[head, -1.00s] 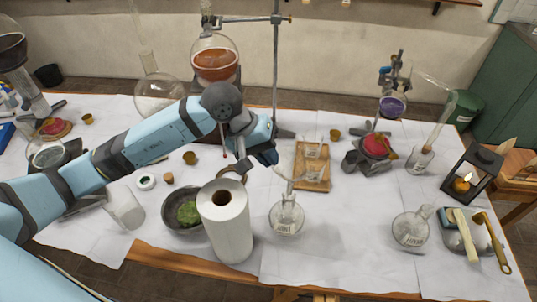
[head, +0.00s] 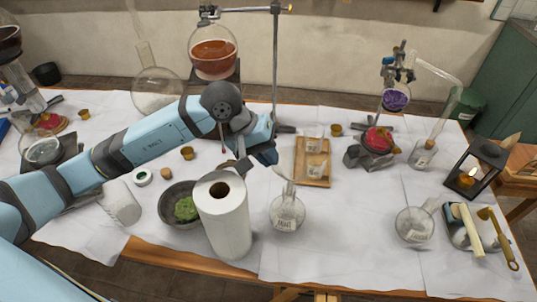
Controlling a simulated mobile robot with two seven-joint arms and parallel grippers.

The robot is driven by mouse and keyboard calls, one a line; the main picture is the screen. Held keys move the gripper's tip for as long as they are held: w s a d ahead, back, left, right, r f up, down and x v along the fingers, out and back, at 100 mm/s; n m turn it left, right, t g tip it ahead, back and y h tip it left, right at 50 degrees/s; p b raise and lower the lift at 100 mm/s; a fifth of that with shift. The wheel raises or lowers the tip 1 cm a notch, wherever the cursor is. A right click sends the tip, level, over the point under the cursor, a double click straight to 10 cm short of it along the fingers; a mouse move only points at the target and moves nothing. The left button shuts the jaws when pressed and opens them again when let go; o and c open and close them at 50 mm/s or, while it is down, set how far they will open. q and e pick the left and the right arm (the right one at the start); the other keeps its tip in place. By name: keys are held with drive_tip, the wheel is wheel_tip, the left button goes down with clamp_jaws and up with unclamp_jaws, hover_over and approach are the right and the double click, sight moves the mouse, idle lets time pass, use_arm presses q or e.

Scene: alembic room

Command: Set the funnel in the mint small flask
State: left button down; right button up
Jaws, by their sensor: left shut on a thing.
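A small clear round flask (head: 286,214) with a pale label stands on the white-covered table right of the paper roll; the label is too small to read surely. A clear glass funnel (head: 291,168) is above it, its stem pointing down at the flask's neck. I cannot tell whether the stem tip is inside the neck. My left gripper (head: 262,160) is beside the funnel on its left, shut on it; the exact contact is hard to see. Another small labelled flask (head: 413,226) stands tilted-necked at the right. My right gripper is not in view.
A tall paper roll (head: 226,228) stands close left of the flask, beside a dark bowl (head: 175,212) of green matter. A wooden board (head: 313,180) with small glasses lies behind the flask. A metal stand (head: 276,70) rises behind. The table between the two flasks is clear.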

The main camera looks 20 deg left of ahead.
use_arm(q)
drive_tip(key=shift+f+b, duration=0.8)
drive_tip(key=shift+b, duration=0.2)
idle(1.0)
drive_tip(key=shift+f+b, duration=0.95)
drive_tip(key=shift+b, duration=0.5)
idle(1.4)
drive_tip(key=shift+f+b, duration=0.6)
drive_tip(key=shift+b, duration=0.6)
idle(1.6)
drive_tip(key=c, duration=1.2)
unclamp_jaws()
